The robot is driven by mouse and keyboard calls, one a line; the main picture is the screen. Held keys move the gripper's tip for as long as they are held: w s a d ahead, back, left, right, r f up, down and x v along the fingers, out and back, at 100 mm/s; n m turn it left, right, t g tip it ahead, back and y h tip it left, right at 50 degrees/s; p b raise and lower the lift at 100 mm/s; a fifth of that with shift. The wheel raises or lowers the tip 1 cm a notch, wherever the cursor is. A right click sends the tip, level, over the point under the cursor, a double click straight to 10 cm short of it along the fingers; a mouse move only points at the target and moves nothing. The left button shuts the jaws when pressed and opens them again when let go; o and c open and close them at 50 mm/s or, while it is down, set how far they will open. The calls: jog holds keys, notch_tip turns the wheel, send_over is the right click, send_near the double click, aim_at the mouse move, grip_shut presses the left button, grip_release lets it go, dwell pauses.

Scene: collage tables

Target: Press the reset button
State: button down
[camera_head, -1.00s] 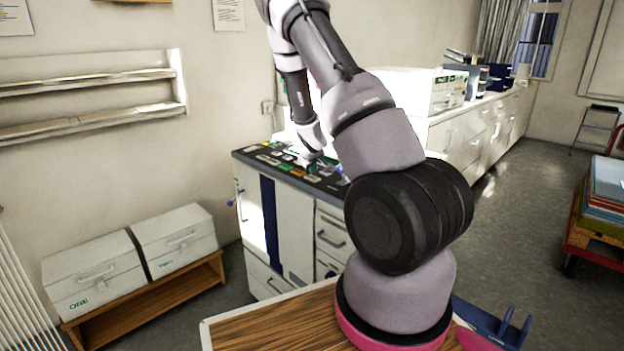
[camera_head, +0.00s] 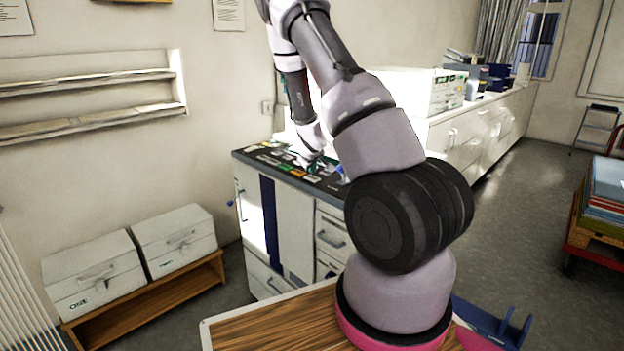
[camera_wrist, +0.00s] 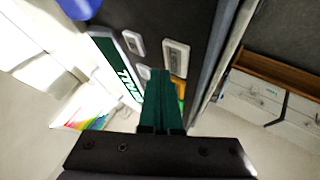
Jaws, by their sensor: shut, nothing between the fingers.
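My gripper (camera_wrist: 160,78) is shut, its two green fingers together with nothing between them. In the wrist view the fingertips are over or at a dark top, beside a pale rectangular piece (camera_wrist: 176,57) with a grey inset. A smaller white piece (camera_wrist: 132,42) lies to the left, and part of a yellow-orange piece (camera_wrist: 179,88) shows just right of the fingers. I cannot tell which piece is the reset button, or whether the fingertips touch anything. In the head view my gripper (camera_head: 314,166) is low over the dark cabinet top (camera_head: 325,188), among several small coloured pieces.
A green lettered box (camera_wrist: 118,70) lies left of the fingers in the wrist view, near a blue object (camera_wrist: 80,8). A white machine (camera_head: 420,90) stands behind the cabinet. Two white boxes (camera_head: 92,275) rest on a low wooden bench.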

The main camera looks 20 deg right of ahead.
aim_at(313, 179)
dwell(0.8)
jog(key=shift+f, duration=0.4)
jog(key=shift+f, duration=0.4)
dwell(0.5)
jog(key=shift+r, duration=0.8)
jog(key=shift+r, duration=0.1)
jog(key=shift+r, duration=2.4)
